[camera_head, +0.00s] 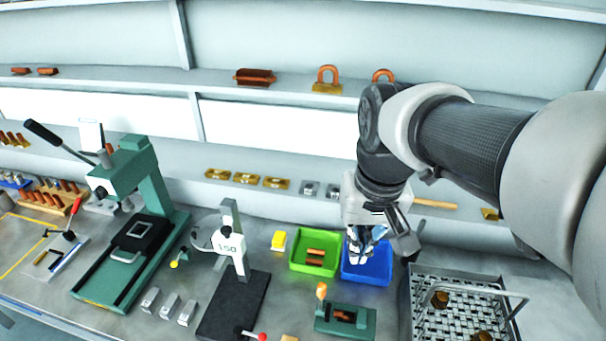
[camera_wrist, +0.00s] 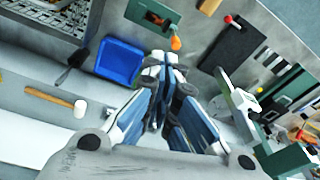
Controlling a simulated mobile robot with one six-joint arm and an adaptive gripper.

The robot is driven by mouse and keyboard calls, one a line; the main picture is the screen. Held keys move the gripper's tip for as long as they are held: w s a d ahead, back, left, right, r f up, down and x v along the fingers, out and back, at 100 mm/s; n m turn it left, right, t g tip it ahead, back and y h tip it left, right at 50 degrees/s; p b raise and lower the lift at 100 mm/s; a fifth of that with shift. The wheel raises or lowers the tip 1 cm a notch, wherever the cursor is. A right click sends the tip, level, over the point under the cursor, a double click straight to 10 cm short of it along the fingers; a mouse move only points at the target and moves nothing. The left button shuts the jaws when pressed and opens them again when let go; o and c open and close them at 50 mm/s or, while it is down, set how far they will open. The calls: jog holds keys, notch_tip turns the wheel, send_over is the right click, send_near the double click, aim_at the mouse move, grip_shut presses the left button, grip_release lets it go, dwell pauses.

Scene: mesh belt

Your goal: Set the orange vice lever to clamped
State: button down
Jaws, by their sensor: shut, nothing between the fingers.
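The vice (camera_head: 362,324) is a small green block at the bottom of the head view, with a copper-brown piece between its jaws. Its orange lever (camera_head: 321,291) stands up at its left end. In the wrist view the vice (camera_wrist: 138,13) is at the top, and the lever's orange knob (camera_wrist: 176,44) shows just beyond my fingertips. My gripper (camera_head: 354,256) is shut and empty, pointing down over the blue bin, behind the vice in the head view. In the wrist view my gripper (camera_wrist: 166,58) appears close below the knob; I cannot see contact.
The blue bin (camera_head: 376,277) and the green bin (camera_head: 297,266) with copper pieces stand behind the vice. A metal mesh basket (camera_head: 408,312) is on the right. A gauge stand (camera_head: 228,240) and a green press (camera_head: 165,195) are on the left.

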jog(key=g+p, duration=0.2)
send_over(321, 299)
jog(key=w+d, duration=0.3)
jog(key=w, duration=0.1)
notch_tip(321, 299, down, 3)
jog(key=w+a+f+m+g+p, duration=0.1)
jog(key=w+f+g, duration=0.1)
jog(key=w+f, duration=0.5)
jog(key=shift+w+a+f, duration=0.15)
jog(key=shift+a+f, duration=0.05)
jog(key=shift+f, duration=0.1)
jog(key=s+f+b, duration=0.3)
jog(key=s+f, duration=0.3)
jog(key=f, duration=0.3)
jog(key=shift+s+a+f, duration=0.15)
jog(key=shift+a+f, duration=0.15)
jog(key=shift+a, duration=0.15)
jog(key=shift+b, duration=0.3)
